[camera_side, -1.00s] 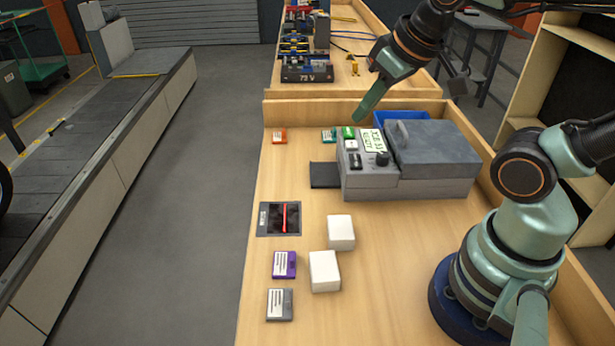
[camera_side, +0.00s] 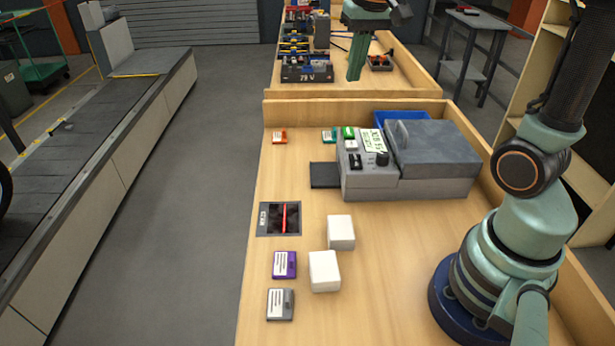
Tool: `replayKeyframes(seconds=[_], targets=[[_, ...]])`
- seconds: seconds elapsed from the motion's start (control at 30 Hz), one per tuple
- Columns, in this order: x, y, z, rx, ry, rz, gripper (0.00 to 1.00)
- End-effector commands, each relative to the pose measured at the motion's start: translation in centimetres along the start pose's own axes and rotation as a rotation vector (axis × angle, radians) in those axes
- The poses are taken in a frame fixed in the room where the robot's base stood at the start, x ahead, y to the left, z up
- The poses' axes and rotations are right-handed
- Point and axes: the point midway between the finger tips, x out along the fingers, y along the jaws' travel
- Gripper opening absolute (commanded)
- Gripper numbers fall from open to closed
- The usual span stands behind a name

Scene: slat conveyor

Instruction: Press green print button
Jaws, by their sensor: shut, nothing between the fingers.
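The grey printer (camera_side: 440,185) stands on the wooden bench, with a small control panel on its left part. The green button (camera_side: 348,132) sits at the panel's back left corner, next to a lit screen (camera_side: 373,140). A white button (camera_side: 351,146), a black switch and a dark knob (camera_side: 382,158) are also on the panel. My gripper (camera_side: 354,77) is shut and empty, pointing down. In the picture it appears above the green button, clear of it; its exact height and depth are hard to tell.
A blue bin (camera_side: 402,119) is behind the printer. Orange (camera_side: 279,137), teal, purple (camera_side: 284,265) and grey cartridges, two white blocks (camera_side: 341,232) and a dark slotted plate (camera_side: 264,218) lie on the bench.

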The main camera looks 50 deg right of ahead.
Motion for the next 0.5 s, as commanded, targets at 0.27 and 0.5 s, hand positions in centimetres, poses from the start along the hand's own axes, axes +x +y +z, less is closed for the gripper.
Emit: replayKeyframes(seconds=[0.27,0.5], targets=[[2.7,3.1,-4.7,0.202,-0.12,0.05,0.0],[4.3,4.9,-6.5,0.297,-0.174,0.074,0.0]])
